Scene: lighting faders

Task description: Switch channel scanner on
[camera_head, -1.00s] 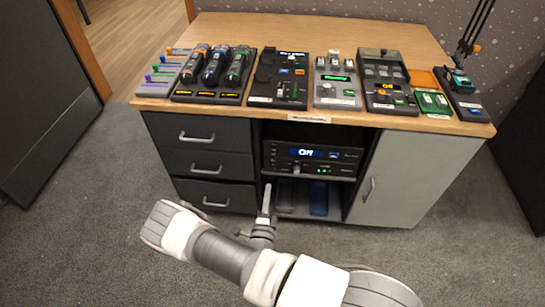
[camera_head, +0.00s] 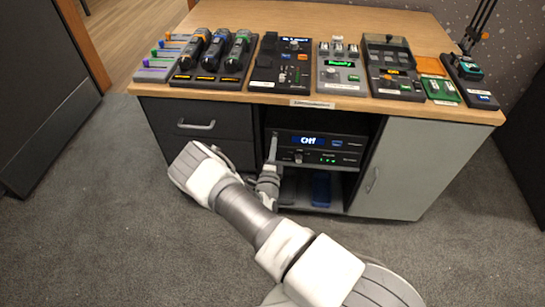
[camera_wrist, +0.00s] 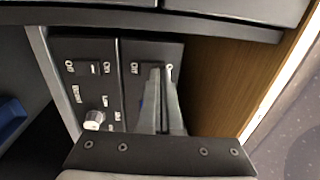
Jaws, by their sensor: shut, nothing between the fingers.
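A black rack unit (camera_head: 345,151) sits in the open shelf bay of the desk, its blue display reading "Off". I cannot read a name that confirms it as the channel scanner. In the wrist view its dark front panel (camera_wrist: 90,50) appears turned sideways, with small labels, a light round knob (camera_wrist: 95,118) and white marks. My gripper (camera_head: 273,138) is shut and empty, its fingertips in front of the panel's left end. In the wrist view the shut fingers (camera_wrist: 160,72) cover part of the panel between two small labels. Contact cannot be told, and any switch behind the fingers is hidden.
The desk top (camera_head: 345,25) carries a row of control boxes, including torches on a charger (camera_head: 218,55) and a fader panel (camera_head: 163,60). Drawers (camera_head: 196,124) flank the bay on the left, a grey door (camera_head: 415,165) on the right. A blue item (camera_head: 321,189) lies on the lower shelf.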

